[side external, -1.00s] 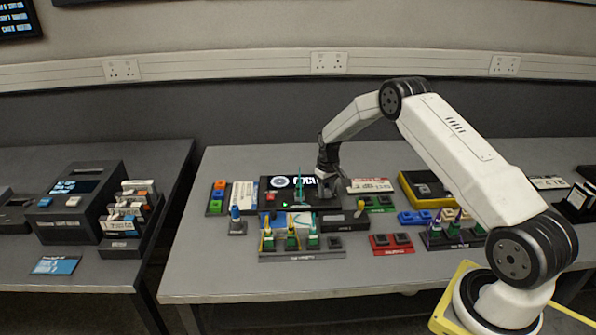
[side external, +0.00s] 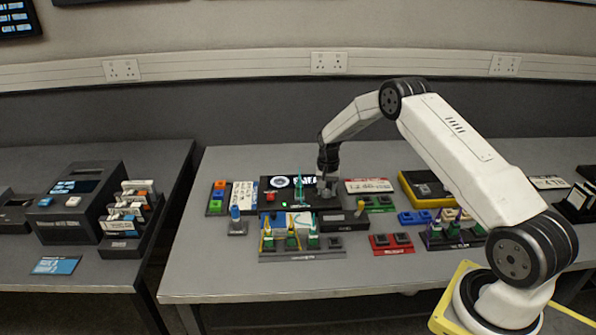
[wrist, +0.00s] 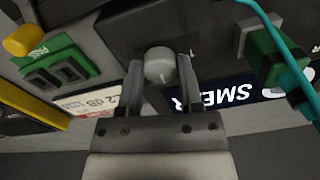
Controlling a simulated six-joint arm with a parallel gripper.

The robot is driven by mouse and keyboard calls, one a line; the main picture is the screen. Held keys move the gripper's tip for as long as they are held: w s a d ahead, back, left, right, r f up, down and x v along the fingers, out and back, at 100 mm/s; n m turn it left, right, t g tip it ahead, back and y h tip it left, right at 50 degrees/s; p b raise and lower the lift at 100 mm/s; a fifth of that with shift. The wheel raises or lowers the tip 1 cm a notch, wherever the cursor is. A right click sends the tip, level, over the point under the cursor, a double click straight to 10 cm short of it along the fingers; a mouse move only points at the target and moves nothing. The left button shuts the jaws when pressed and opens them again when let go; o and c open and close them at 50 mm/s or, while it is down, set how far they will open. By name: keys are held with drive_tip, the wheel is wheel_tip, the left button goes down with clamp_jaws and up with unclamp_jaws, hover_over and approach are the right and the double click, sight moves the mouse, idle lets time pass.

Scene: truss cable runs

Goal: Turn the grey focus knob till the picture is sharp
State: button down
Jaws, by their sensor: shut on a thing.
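The grey focus knob (wrist: 157,63) is round with a pale pointer line, set on a dark panel in the wrist view. My gripper (wrist: 159,76) has one finger on each side of it and is shut on it. In the side view my gripper (side external: 327,186) hides the knob. The dark screen (wrist: 237,95) beside it shows large white letters, upside down in the wrist view and partly cut off. In the side view the screen (side external: 303,181) shows a white ring and small white text; its sharpness is hard to judge.
A green connector (wrist: 272,55) with a teal cable (wrist: 275,29) stands close by the right finger. A red button (side external: 270,196) sits left on the same unit. Connector blocks (side external: 302,244) stand in front. A green two-socket block (wrist: 52,66) lies left of the knob.

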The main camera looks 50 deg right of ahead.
sight(326, 192)
idle(0.4)
drive_tip(key=shift+c, duration=1.3)
unclamp_jaws()
drive_tip(key=shift+r, duration=0.1)
drive_tip(key=shift+r, duration=3.8)
drive_tip(key=shift+a, duration=0.1)
